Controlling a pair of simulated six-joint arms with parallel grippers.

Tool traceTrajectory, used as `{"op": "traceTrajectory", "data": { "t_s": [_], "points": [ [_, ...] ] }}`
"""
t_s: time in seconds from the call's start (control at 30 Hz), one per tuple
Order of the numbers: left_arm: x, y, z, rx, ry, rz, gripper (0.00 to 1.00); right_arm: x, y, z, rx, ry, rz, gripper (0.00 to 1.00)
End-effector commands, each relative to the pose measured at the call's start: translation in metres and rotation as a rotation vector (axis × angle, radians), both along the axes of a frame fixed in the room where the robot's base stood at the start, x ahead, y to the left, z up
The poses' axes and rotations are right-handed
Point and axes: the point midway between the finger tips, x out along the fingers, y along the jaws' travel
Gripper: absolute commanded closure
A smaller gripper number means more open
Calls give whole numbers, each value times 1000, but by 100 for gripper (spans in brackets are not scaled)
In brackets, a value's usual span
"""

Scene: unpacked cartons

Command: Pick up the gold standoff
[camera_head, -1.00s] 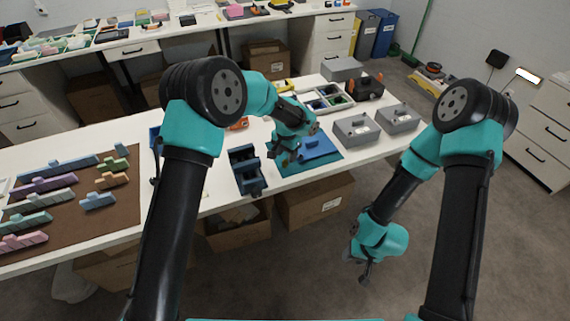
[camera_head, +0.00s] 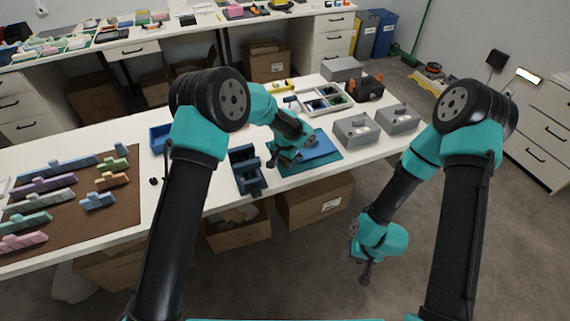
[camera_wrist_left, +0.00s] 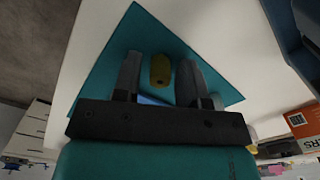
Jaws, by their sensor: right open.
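The gold standoff (camera_wrist_left: 160,70) shows in the left wrist view as a short yellow cylinder over the teal mat (camera_wrist_left: 125,45). My left gripper (camera_wrist_left: 159,61) is open, with one finger on each side of the standoff and a visible gap to each. In the head view my left gripper (camera_head: 275,162) is low at the left edge of the teal mat (camera_head: 296,168); the standoff cannot be made out there. My right gripper (camera_head: 366,274) hangs in front of the table over the floor, open and holding nothing visible.
A blue block (camera_head: 320,147) lies on the mat. A dark blue holder (camera_head: 246,172) stands close left of my left gripper. Grey boxes (camera_head: 356,131) and a parts tray (camera_head: 325,101) stand to the right and behind. A brown mat (camera_head: 120,212) with coloured pieces lies left.

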Motion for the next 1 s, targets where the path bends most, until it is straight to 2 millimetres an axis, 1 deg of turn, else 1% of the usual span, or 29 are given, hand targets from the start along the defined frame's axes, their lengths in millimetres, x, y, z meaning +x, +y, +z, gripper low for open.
{"op": "traceTrajectory", "data": {
  "t_s": [0.03,0.3,0.4,0.77,0.87,1.0],
  "points": [
    [0,0,0,0,0,0,66,0,0,0,0,0,0,57],
    [0,0,0,0,0,0,92,0,0,0,0,0,0,57],
    [0,0,0,0,0,0,100,0,0,0,0,0,0,57],
    [0,0,4,-1,-1,0,100,0,0,0,0,0,0,57],
    [0,0,10,0,-2,-1,100,0,0,0,0,0,0,57],
    [1,0,25,0,-2,-1,100,0,0,0,0,0,0,57]
  ]
}}
